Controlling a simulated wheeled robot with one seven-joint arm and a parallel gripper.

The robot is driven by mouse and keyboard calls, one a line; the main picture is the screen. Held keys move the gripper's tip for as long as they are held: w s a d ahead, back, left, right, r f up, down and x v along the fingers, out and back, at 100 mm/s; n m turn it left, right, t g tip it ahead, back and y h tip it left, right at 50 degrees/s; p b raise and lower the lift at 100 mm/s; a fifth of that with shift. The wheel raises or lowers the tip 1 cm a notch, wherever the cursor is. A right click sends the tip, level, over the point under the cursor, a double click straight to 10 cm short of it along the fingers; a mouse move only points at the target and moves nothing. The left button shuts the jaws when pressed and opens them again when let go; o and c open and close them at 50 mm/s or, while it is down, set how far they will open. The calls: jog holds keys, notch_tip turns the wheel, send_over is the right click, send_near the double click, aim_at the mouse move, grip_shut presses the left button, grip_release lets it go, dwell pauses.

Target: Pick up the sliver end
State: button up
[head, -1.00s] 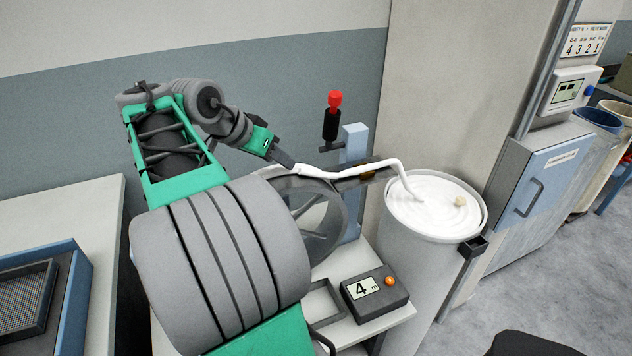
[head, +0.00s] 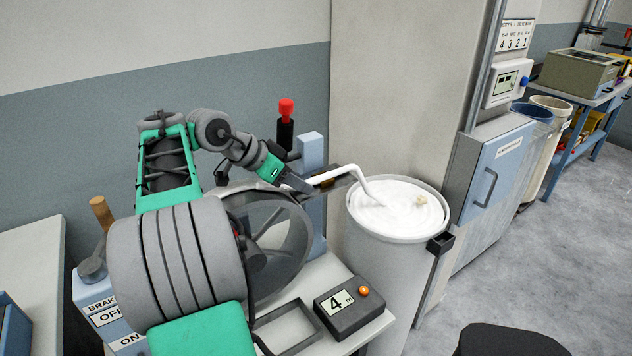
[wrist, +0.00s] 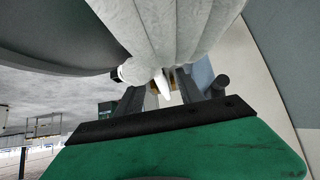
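The white sliver (head: 348,171) rises from the coiled white heap in a tall pale can (head: 440,222) and runs left over a dark guide to my gripper. My gripper (head: 300,187) is at the sliver's left end, over the top of the grey wheel (head: 307,228). In the wrist view, a gap shows between the dark fingers of my gripper (wrist: 168,90). A small white tip (wrist: 160,84), seemingly the sliver end, shows in this gap. It does not look clamped. A pale ribbed mass fills the top of that view; I cannot tell what it is.
A counter box (head: 348,304) reading 4 m stands on the pale bench below the wheel. A blue post (head: 312,160) and a red-topped handle (head: 286,120) stand behind. A brake box (head: 103,308) is at left.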

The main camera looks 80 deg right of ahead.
grip_shut()
jog(key=shift+r, duration=0.1)
dwell(0.5)
